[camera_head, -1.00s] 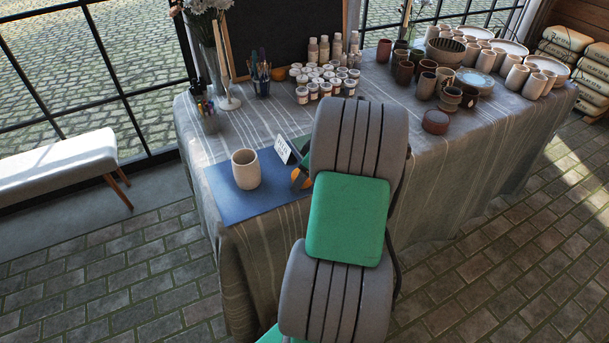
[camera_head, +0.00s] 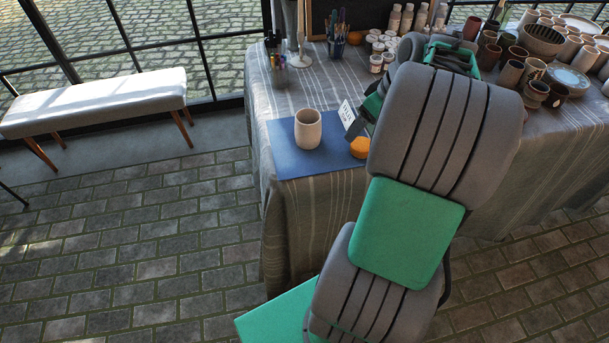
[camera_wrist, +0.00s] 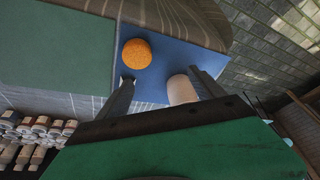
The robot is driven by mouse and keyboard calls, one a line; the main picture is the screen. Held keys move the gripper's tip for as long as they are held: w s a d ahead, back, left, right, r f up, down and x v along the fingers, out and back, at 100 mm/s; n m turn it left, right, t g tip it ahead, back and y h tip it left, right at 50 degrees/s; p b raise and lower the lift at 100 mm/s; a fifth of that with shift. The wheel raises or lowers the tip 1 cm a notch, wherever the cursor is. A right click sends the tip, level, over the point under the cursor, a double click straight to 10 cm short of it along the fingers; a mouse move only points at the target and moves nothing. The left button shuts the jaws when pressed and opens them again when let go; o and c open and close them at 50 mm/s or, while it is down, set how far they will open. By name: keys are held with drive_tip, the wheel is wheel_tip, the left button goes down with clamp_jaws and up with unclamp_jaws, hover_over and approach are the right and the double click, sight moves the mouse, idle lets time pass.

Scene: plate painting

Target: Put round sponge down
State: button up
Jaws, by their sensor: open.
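The round orange sponge (camera_head: 359,148) lies on the right part of the blue mat (camera_head: 287,158), close to the cream cup (camera_head: 308,129). In the wrist view the sponge (camera_wrist: 137,54) is in full sight on the mat, just beyond one fingertip, not between the fingers. My gripper (camera_wrist: 162,77) has its fingers spread wide and nothing between their tips. The cup (camera_wrist: 181,90) shows beside the other finger. In the head view my arm hides most of the gripper.
A white sign card (camera_head: 347,114) stands at the mat's back right. A brush holder (camera_head: 337,40), paint jars (camera_head: 376,64) and brown cups (camera_head: 510,74) are further back on the table. A bench (camera_head: 95,101) stands at the left. The floor between is clear.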

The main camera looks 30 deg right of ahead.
drive_tip(key=a+g, duration=0.1)
drive_tip(key=a, duration=1.5)
drive_tip(key=s+a+f+m+h, duration=0.1)
drive_tip(key=s+a+f+m, duration=0.1)
drive_tip(key=s+a, duration=0.6)
drive_tip(key=a+f, duration=0.1)
drive_tip(key=a, duration=0.3)
drive_tip(key=shift+s+a+m+g, duration=0.15)
drive_tip(key=shift+s+m+g, duration=0.2)
drive_tip(key=shift+m+g, duration=0.05)
wheel_tip(320, 180, up, 8)
drive_tip(key=w+p, duration=0.1)
drive_tip(key=p, duration=0.5)
drive_tip(key=shift+w+t, duration=0.15)
drive_tip(key=shift+t, duration=0.25)
